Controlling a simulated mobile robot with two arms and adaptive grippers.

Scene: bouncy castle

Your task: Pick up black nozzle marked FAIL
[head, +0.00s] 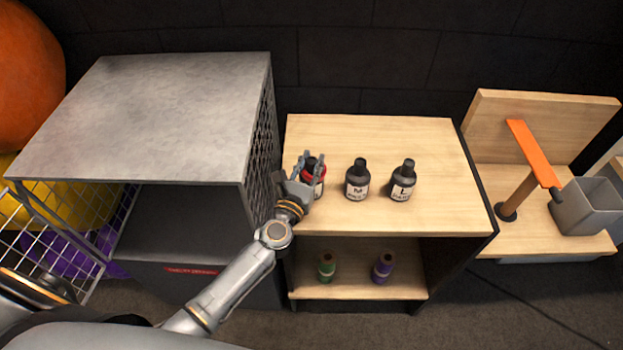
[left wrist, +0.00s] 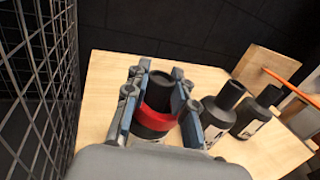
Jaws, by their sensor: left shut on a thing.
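My left gripper (head: 308,162) is shut on a black nozzle with a red band (head: 319,172), at the left side of the wooden unit's top. In the left wrist view the fingers (left wrist: 160,85) sit on both sides of this nozzle (left wrist: 157,119), around its red band. Its label is mostly hidden. Whether its base touches the wood is unclear. Two more black nozzles with white labels stand upright to the right, a middle one (head: 358,182) and a right one (head: 402,182). Their label print is too small to read surely. My right gripper is not in view.
The wooden shelf unit (head: 400,135) has a green bottle (head: 326,267) and a purple bottle (head: 383,268) on its lower shelf. A taller grey cabinet (head: 155,105) with a mesh side stands close left. A grey bin (head: 588,207) and an orange-topped post (head: 532,150) are at right.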

